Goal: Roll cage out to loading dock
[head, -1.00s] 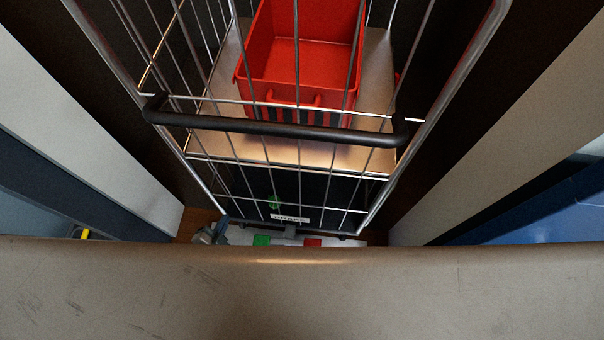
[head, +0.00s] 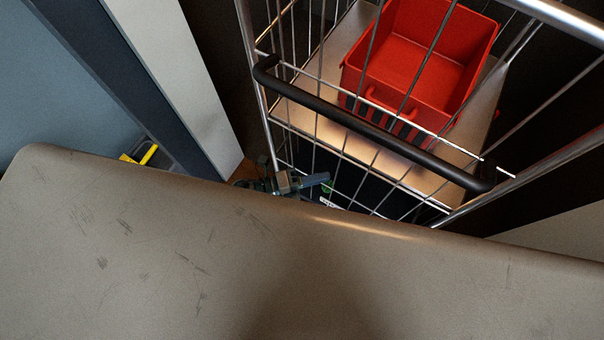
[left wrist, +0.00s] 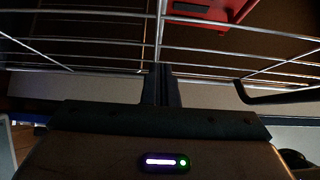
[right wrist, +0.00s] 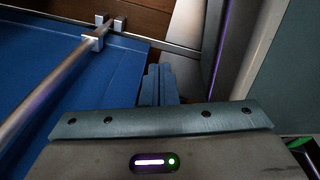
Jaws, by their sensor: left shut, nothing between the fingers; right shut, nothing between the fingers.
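The roll cage (head: 262,100) is a tall frame of metal wire with a black push bar (head: 375,126) across its near side. A red crate (head: 415,60) sits on its shelf. My left gripper (head: 318,180) is shut and empty, low at the cage's near left side below the push bar. In the left wrist view its fingers (left wrist: 160,85) point at the cage wires (left wrist: 157,30); I cannot tell whether they touch. My right gripper (right wrist: 158,85) is shut and empty in the right wrist view, beside a blue panel (right wrist: 60,75). The head view does not show it.
A pale wall edge (head: 180,70) stands close left of the cage, with a dark post (head: 105,60) beside it. A yellow item (head: 140,155) lies further left. In the right wrist view, a metal bar (right wrist: 45,82) runs along the blue panel.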

